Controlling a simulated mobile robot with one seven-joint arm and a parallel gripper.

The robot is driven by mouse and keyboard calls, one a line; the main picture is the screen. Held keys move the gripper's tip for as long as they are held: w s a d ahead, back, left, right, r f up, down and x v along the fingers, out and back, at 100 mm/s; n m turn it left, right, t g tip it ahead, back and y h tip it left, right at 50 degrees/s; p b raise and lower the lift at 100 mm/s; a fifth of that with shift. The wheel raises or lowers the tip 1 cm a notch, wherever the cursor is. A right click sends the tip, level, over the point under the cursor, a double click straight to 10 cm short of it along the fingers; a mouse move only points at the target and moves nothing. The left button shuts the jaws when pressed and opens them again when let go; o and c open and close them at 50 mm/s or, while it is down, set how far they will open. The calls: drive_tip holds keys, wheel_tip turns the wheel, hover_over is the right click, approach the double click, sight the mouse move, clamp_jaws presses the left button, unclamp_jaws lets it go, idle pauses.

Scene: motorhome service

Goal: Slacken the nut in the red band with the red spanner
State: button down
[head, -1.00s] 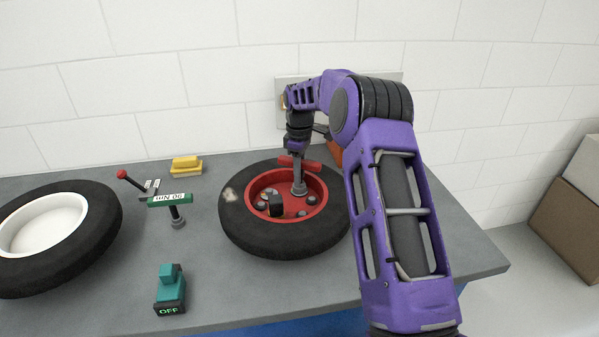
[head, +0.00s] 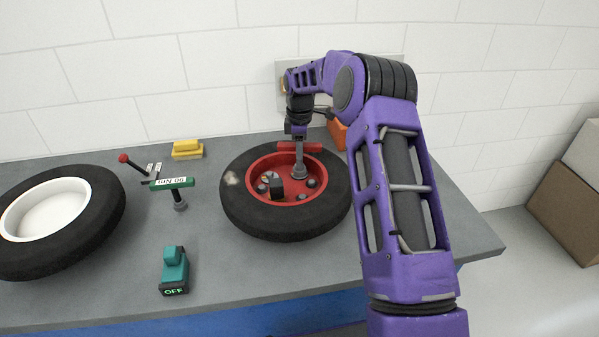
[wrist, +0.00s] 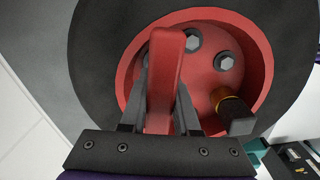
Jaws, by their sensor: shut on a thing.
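The red spanner is a T-shaped tool with a red bar handle (head: 299,147) and a grey shaft ending in a wide socket (head: 298,172). My gripper (wrist: 160,100) is shut on the red handle, which stands between its fingers in the wrist view. The spanner is upright, with its socket down at the right back part of the red wheel rim (head: 258,168). The nut under the socket is hidden. Several grey nuts show in the rim, such as one in the wrist view (wrist: 224,61). I cannot make out a red band around any single nut.
A black block (head: 277,188) stands in the rim; the wrist view shows an orange band on it. A black tyre (head: 290,222) surrounds the rim. A green-handled tool (head: 172,183), teal device reading OFF (head: 174,270), yellow block (head: 187,149) and white-rimmed wheel (head: 50,212) are at left.

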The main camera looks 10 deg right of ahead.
drive_tip(key=shift+n, duration=0.7)
drive_tip(key=shift+r, duration=0.1)
drive_tip(key=shift+n, duration=1.2)
drive_tip(key=shift+n, duration=1.2)
drive_tip(key=shift+n, duration=1.2)
